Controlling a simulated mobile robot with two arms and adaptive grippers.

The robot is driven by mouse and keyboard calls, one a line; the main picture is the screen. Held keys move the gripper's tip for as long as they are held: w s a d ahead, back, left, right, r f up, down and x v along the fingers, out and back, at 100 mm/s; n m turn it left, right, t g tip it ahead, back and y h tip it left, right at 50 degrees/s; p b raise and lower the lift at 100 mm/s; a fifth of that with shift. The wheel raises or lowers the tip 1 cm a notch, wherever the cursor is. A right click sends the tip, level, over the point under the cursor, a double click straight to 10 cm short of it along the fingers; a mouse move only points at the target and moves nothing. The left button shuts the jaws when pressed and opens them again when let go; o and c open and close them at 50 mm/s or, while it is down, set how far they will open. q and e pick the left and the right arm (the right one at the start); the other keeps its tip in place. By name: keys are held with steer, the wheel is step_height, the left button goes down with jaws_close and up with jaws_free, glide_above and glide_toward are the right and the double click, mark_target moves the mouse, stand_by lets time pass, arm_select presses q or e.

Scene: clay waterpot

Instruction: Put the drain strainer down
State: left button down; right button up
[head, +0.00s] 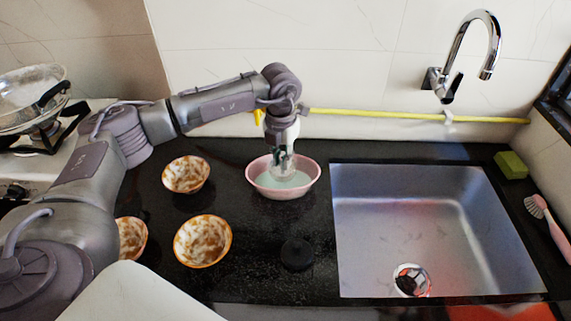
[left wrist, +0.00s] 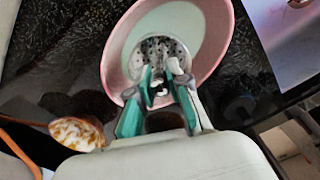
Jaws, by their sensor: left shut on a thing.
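The drain strainer, a round metal disc with holes, shows in the left wrist view (left wrist: 158,47). My left gripper (head: 283,166) is over the pink bowl in the head view and points down into it. In the left wrist view its green-padded fingers (left wrist: 158,88) are shut on the strainer's middle. The strainer is inside the bowl's outline; I cannot tell whether it touches the bowl's bottom or the pale green liquid. The pink bowl (head: 252,181) stands on the black counter left of the sink and also shows in the left wrist view (left wrist: 226,35). My right gripper is out of view.
The steel sink (head: 400,225) with its drain (head: 411,280) is at right, under a tap (head: 490,45). Several stained bowls, one at the back (head: 186,174), stand at left. A sponge (head: 510,165) and brush (head: 545,217) are far right.

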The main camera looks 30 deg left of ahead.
mark_target(283, 172)
arm_select(q)
step_height(283, 172, down, 4)
steer(key=shift+r+p, duration=0.25)
steer(key=shift+p, duration=0.1)
steer(key=shift+w+f, duration=0.25)
steer(key=shift+s, duration=0.15)
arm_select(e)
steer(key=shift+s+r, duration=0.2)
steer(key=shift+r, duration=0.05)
arm_select(q)
steer(key=shift+f, duration=0.15)
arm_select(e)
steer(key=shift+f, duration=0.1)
arm_select(q)
steer(key=c, duration=1.3)
jaws_free()
steer(key=shift+s, duration=0.1)
steer(key=shift+c, duration=0.2)
steer(key=shift+o, duration=1.1)
